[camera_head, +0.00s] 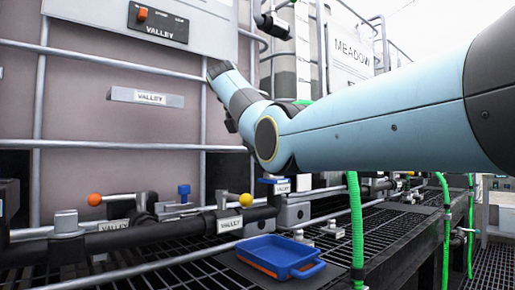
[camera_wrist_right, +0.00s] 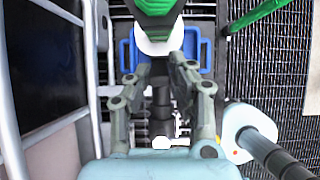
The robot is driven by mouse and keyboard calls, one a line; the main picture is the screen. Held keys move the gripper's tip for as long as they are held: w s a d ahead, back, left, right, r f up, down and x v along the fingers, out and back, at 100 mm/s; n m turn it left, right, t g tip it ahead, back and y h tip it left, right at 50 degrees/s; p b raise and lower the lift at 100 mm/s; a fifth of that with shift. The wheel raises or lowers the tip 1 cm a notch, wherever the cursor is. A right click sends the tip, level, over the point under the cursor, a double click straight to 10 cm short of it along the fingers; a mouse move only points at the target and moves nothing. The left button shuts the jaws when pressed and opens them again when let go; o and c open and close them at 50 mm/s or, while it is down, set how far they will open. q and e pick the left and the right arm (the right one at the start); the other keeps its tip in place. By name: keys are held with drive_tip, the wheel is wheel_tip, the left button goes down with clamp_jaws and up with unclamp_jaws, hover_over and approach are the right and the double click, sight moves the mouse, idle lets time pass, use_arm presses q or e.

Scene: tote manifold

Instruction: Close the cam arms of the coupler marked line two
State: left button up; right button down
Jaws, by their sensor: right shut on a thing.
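I cannot tell exactly what that piece is. No coupler marked line two can be read in either view. A pipe fitting with a blue top and a small tag (camera_head: 282,187) stands just below my arm; its tag is too small to read. Cam arms cannot be made out. My left gripper is not in view.
A blue tray (camera_head: 281,251) lies on the black grating; it also shows in the wrist view (camera_wrist_right: 206,50). A yellow-knobbed valve (camera_head: 245,200) and an orange-knobbed valve (camera_head: 95,199) sit on the dark pipe. A green hose (camera_head: 355,220) hangs right of the tray. A caged tote stands behind.

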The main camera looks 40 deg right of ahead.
drive_tip(key=shift+d+y, duration=0.15)
drive_tip(key=shift+y, duration=0.25)
drive_tip(key=c, duration=1.2)
unclamp_jaws()
